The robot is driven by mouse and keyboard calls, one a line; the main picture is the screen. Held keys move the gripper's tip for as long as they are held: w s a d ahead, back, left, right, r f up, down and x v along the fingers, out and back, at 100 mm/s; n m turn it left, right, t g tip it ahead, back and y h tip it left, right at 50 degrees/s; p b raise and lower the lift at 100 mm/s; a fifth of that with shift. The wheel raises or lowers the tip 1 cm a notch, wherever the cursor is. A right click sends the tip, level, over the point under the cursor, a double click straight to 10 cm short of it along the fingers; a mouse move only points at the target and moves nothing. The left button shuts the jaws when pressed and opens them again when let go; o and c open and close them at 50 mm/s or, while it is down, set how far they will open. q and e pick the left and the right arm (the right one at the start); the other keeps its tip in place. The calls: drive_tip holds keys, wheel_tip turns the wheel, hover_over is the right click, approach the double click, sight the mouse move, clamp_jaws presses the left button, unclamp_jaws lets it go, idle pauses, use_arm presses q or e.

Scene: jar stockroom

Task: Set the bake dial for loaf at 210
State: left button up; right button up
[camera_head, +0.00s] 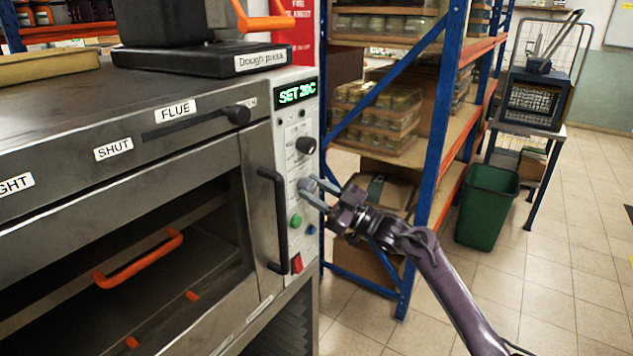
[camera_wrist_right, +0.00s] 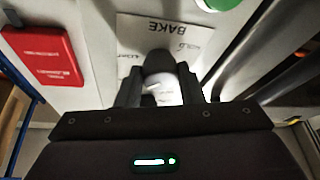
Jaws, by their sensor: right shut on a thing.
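The oven's control panel (camera_head: 291,130) carries a black upper knob (camera_head: 306,145) and, below it, the bake dial (camera_wrist_right: 162,85), whose panel label reads BAKE upside down in the right wrist view. My right gripper (camera_head: 315,187) is at this lower dial, with one finger on each side, shut on it. The fingers hide much of the dial, and its exact setting cannot be read. The green display (camera_head: 296,93) seems to read SET 20C or 30C. My left gripper is not in view.
Near the dial are a green button (camera_head: 296,221), a red switch (camera_head: 297,263) and the black vertical door handle (camera_head: 273,215). A blue-and-orange rack (camera_head: 440,130) with jars stands behind my right arm.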

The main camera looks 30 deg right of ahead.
drive_tip(key=m+h+p, duration=0.1)
drive_tip(key=m, duration=0.1)
drive_tip(key=m+t+h+p, duration=0.1)
drive_tip(key=m+p, duration=0.1)
drive_tip(key=m, duration=0.1)
drive_tip(key=m+t+h+p, duration=0.1)
drive_tip(key=m+p, duration=0.1)
drive_tip(key=m, duration=0.1)
drive_tip(key=shift+a+r+h, duration=0.15)
drive_tip(key=shift+a+h, duration=0.1)
drive_tip(key=shift+h, duration=0.05)
drive_tip(key=shift+s+f+m+t+h+p, duration=0.15)
drive_tip(key=shift+m+h+p, duration=0.35)
drive_tip(key=shift+m+p, duration=0.4)
drive_tip(key=shift+w+f+m+t+h+p, duration=0.15)
drive_tip(key=shift+m+h+p, duration=0.45)
drive_tip(key=shift+m, duration=0.4)
drive_tip(key=shift+s, duration=0.1)
drive_tip(key=o, duration=1)
drive_tip(key=shift+r, duration=0.1)
drive_tip(key=b+v, duration=0.2)
drive_tip(key=v, duration=0.5)
drive_tip(key=shift+s+b, duration=0.3)
drive_tip(key=shift+b, duration=0.05)
